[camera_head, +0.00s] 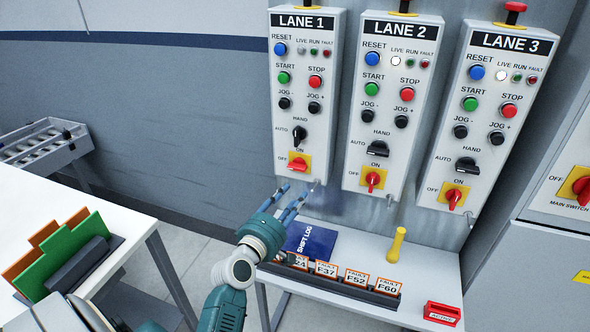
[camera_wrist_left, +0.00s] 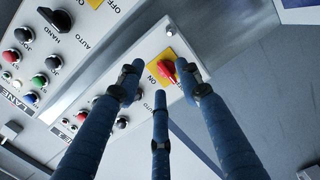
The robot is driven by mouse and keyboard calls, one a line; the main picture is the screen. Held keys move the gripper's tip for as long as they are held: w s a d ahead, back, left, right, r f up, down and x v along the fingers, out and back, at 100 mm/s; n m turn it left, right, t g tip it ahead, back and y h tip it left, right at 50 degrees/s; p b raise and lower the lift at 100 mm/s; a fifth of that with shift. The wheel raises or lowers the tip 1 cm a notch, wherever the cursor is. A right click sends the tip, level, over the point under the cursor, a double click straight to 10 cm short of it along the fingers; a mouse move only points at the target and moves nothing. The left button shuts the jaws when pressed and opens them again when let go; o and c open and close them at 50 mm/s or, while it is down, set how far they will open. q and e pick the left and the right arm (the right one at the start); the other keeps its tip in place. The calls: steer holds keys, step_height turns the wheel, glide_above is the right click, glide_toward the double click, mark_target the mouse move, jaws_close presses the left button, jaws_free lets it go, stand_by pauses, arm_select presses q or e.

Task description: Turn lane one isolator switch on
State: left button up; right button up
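The lane 1 isolator switch (camera_head: 298,163) is a red handle on a yellow plate at the bottom of the LANE 1 panel (camera_head: 287,130). Its handle lies about level, toward the OFF label; ON is marked above. It also shows in the left wrist view (camera_wrist_left: 168,70), just beyond the fingertips. My left gripper (camera_head: 290,196) is below the LANE 1 panel, its fingers spread, empty and apart from the switch. In the left wrist view three blue fingers (camera_wrist_left: 160,95) stand apart. My right gripper is not in view.
LANE 2 (camera_head: 392,110) and LANE 3 (camera_head: 487,120) panels stand to the right, their isolator handles upright. Below are a white bench (camera_head: 420,270), a blue shift log (camera_head: 311,243), a yellow peg (camera_head: 397,245) and fault cards (camera_head: 356,279). A main switch (camera_head: 582,187) is far right.

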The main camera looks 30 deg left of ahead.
mark_target(295, 168)
arm_select(q)
steer(key=w+a+n, duration=0.1)
steer(key=w+a, duration=0.1)
steer(key=w, duration=0.1)
steer(key=w+a+n+y, duration=0.1)
steer(key=w+a, duration=0.1)
steer(key=w, duration=0.2)
steer(key=w+a+r+y+p, duration=0.1)
steer(key=w, duration=0.2)
steer(key=shift+w+a+r+n, duration=0.1)
steer(key=shift+w+a+n, duration=0.25)
steer(key=shift+a+n, duration=0.05)
jaws_close()
